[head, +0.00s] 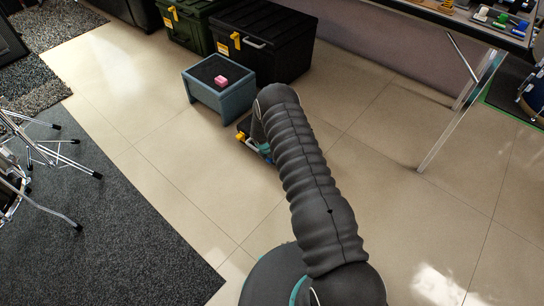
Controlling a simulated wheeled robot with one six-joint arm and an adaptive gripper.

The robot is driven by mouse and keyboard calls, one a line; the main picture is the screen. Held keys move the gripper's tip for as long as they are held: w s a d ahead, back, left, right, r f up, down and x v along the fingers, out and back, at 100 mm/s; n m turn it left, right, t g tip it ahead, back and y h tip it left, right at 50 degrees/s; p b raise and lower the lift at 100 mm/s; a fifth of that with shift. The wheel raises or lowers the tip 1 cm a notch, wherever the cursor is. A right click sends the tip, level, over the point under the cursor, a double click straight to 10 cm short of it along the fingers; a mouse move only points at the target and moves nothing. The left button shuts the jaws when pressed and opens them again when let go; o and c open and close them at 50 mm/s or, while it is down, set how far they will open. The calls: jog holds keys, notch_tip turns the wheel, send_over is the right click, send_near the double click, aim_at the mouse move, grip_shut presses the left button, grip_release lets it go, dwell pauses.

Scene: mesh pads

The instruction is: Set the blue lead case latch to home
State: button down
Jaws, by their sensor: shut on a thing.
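My gripper (256,142) is low over the floor at the end of my dark ribbed arm, just to the right of and in front of a blue-grey box (208,98). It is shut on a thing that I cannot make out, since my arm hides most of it. Small yellow and blue parts (265,149) show beside the arm there; I cannot tell which belong to the gripper. The blue-grey box has a dark top recess with a pink block (221,80) on it. I cannot make out a blue lead case latch or its position.
A black case (275,49) and a green case (187,25) with yellow tags stand behind the box. A table (455,20) with tools and a metal leg is at the upper right. Metal stands (40,160) and a dark carpet (110,235) are at left. Tiled floor at right is clear.

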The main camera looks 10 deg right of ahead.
jog(key=shift+w+r, duration=0.15)
jog(key=shift+w, duration=0.15)
jog(key=c, duration=1)
grip_release()
jog(key=shift+o, duration=0.6)
jog(key=shift+s, duration=0.1)
jog(key=shift+s, duration=0.1)
jog(key=v, duration=1.1)
jog(key=shift+r, duration=0.45)
